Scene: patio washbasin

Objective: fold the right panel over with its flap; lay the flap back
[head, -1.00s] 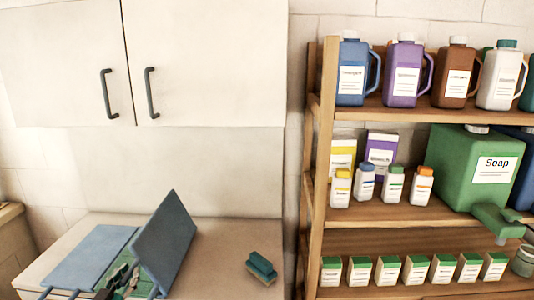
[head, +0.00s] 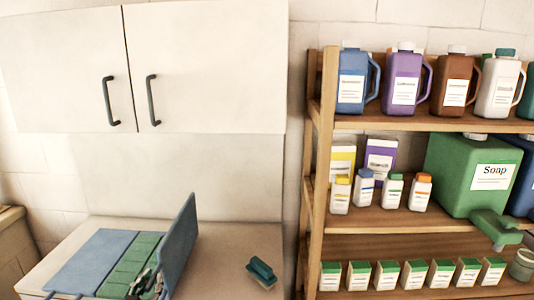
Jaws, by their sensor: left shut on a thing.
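A blue right panel (head: 181,243) stands nearly upright on the counter, along the right side of a green ribbed middle section (head: 133,262). A flat blue left panel (head: 88,262) lies to the left of the green section. My left gripper (head: 148,284) is low at the front of the green section, beside the near end of the upright panel. It is shut on the right panel's near part, though the exact grip spot is small and partly hidden at the bottom edge. My right gripper is out of view.
A teal brush-like object (head: 262,273) lies on the counter (head: 225,262) to the right, with bare surface between. A wooden shelf (head: 410,223) with bottles and boxes stands at the right. A white cupboard (head: 205,65) hangs above.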

